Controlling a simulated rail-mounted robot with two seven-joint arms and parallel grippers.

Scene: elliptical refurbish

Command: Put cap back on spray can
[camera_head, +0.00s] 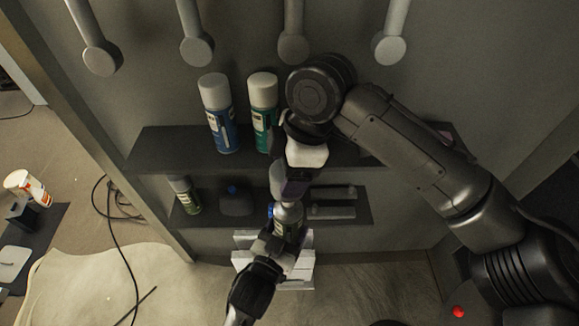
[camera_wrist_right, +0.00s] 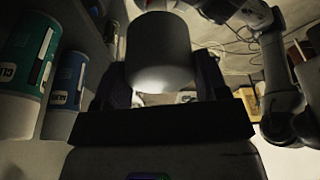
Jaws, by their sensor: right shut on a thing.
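My right gripper (camera_wrist_right: 160,85) is shut on a grey cylindrical cap (camera_wrist_right: 158,50), held between its two fingers in the right wrist view. My left gripper (camera_head: 280,246) comes up from below and appears shut around the lower part of this can. The can's top is mostly hidden by the right gripper, so I cannot tell whether cap and can touch.
Blue (camera_head: 220,118) and green (camera_head: 263,105) capped cans stand on the upper shelf (camera_head: 165,150). The lower shelf holds another can (camera_head: 185,194), a dark container (camera_head: 236,202) and grey items (camera_head: 333,211). A white object (camera_head: 303,272) is below. Knobbed pegs (camera_head: 196,49) project above.

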